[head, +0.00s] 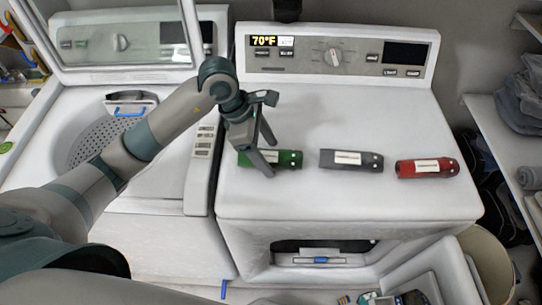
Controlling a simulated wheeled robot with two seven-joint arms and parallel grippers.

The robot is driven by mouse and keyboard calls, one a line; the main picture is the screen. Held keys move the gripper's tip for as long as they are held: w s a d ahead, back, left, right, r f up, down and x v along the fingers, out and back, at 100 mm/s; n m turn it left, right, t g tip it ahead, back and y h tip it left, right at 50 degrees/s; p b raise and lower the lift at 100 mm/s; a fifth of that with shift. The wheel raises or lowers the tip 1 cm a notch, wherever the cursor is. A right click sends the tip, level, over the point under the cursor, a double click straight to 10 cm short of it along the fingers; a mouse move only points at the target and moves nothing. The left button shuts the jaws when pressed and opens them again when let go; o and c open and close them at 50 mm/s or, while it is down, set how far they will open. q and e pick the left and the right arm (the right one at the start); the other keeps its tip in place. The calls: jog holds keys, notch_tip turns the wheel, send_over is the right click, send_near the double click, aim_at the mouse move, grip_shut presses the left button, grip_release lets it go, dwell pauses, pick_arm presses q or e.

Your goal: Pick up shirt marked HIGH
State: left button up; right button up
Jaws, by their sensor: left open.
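Three rolled shirts lie in a row on the white dryer top (345,198): a green one (288,159), a grey one (369,161) and a red one (443,168). The grey and red rolls each show a white label, with lettering too small to read. My left gripper (270,159) is open at the green roll, its fingers pointing down and covering part of it. I cannot tell whether the fingers touch it. The green roll's label is mostly hidden. The grey and red rolls are to the right of the gripper, clear of it. My right gripper is not in view.
The dryer's control panel (338,53) rises behind the rolls and shows 70°F. An open washer (60,200) stands to the left, under my left arm. Shelves with folded grey cloth (520,98) are at the right. The dryer top around the rolls is free.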

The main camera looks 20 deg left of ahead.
aim_at(276, 152)
pick_arm(q)
jog(key=c, duration=1.2)
jog(key=shift+c, duration=0.3)
jog(key=shift+r, duration=0.15)
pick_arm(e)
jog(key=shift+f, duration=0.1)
